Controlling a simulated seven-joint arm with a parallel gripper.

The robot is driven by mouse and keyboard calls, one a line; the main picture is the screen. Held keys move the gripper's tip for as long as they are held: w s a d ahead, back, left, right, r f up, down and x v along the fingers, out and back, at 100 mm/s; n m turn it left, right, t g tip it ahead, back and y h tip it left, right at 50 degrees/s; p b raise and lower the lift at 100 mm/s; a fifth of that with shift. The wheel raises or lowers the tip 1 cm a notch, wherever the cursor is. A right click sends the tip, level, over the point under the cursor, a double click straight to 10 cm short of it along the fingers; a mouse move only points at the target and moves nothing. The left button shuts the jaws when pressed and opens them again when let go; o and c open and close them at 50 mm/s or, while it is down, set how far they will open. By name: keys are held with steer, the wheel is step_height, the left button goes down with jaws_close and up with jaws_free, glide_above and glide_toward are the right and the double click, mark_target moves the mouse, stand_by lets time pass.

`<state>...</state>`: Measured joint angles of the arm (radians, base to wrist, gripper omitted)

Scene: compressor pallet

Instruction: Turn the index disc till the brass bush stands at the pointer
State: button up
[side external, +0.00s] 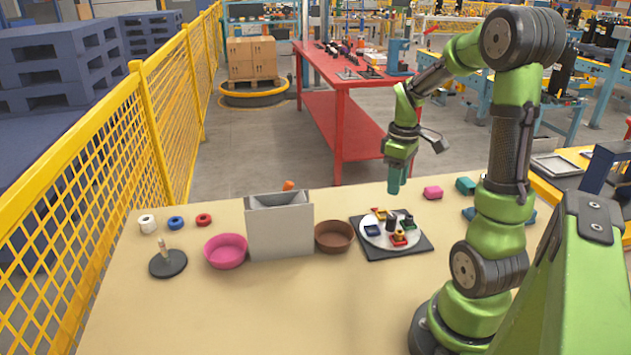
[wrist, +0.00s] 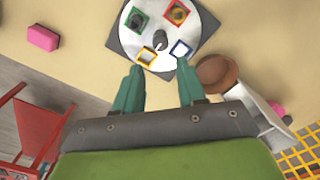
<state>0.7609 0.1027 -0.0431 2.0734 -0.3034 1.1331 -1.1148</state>
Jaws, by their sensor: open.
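The index disc (side external: 368,222) is a white round plate on a dark square base (side external: 425,248) on the table. It carries red, green, blue and yellow square frames around a dark upright knob (side external: 391,220). In the wrist view the disc (wrist: 158,18) is at the top. A brass-coloured piece, seemingly the bush (wrist: 177,13), stands in the red frame, on the far side from my fingers; the yellow (wrist: 147,58) and blue (wrist: 181,50) frames are nearer. I cannot clearly pick out the pointer. My gripper (wrist: 160,87) is open and empty, above and behind the disc, apart from it.
A brown bowl (side external: 334,236), a grey bin (side external: 280,232) and a pink bowl (side external: 226,251) stand left of the disc. A pink block (side external: 432,192) and teal block (side external: 465,186) lie to the back right. The table in front of the disc is clear.

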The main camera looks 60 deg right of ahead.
mark_target(392, 216)
step_height(392, 216, down, 11)
steer(key=shift+f, duration=0.1)
stand_by(0.3)
jaws_close()
